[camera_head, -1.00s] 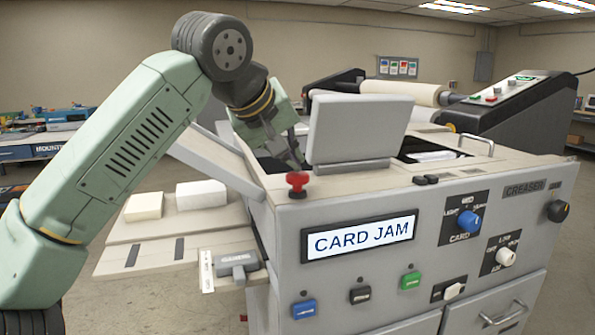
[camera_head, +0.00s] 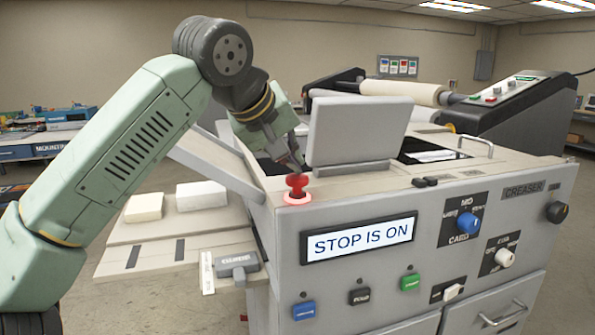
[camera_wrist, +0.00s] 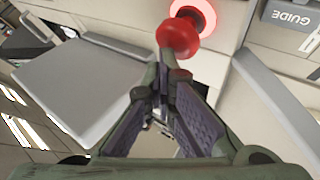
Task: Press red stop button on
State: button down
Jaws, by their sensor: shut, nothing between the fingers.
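The red stop button (camera_head: 297,186) sits at the front left corner of the machine's top, with a glowing pinkish-red ring around its base. The display (camera_head: 360,239) on the front panel reads "STOP IS ON". My gripper (camera_head: 300,163) is just behind and above the button, its fingers pointing down and shut with nothing held. In the wrist view the red button (camera_wrist: 178,38) is just past the fingertips (camera_wrist: 163,62); I cannot tell whether they touch it.
A raised grey lid (camera_head: 360,130) stands right of my gripper. A slanted grey panel (camera_head: 215,160) is on its left. Below are a blue button (camera_head: 304,310), a black button (camera_head: 359,296) and a green button (camera_head: 410,282). A side table (camera_head: 150,255) holds white stacks.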

aim_at(294, 174)
notch_tip(294, 174, up, 2)
jog(key=shift+r+p, duration=0.25)
jog(key=shift+p, duration=0.6)
jog(key=shift+r, duration=1.75)
jog(key=shift+d, duration=0.1)
